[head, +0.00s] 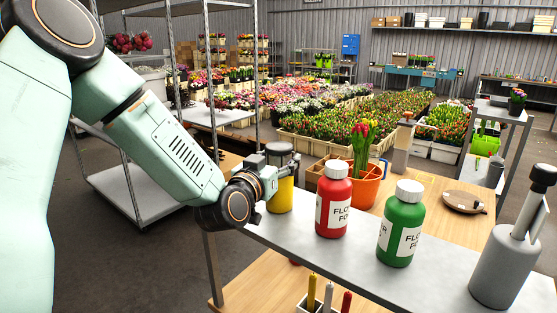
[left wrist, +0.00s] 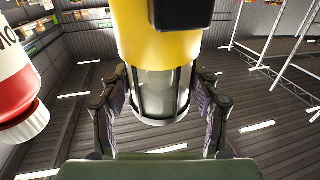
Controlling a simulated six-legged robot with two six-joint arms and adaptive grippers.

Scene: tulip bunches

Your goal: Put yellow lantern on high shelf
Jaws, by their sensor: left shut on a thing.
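The yellow lantern (head: 281,195) has a yellow body and a clear glass part with a grey cap on top. My left gripper (head: 270,181) is shut on it from the left. In the left wrist view the lantern (left wrist: 155,40) fills the upper middle, and the fingers of the left gripper (left wrist: 160,108) lie on both sides of its glass part. The lantern is upright at the left end of the grey high shelf (head: 345,257). I cannot tell whether its base touches the shelf. My right gripper is not in view.
A red bottle (head: 333,203) and a green bottle (head: 401,228) stand on the shelf to the right of the lantern. A grey container (head: 505,268) stands at the right end. An orange pot of tulips (head: 364,187) is behind. Candles (head: 328,297) stand on the lower wooden level.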

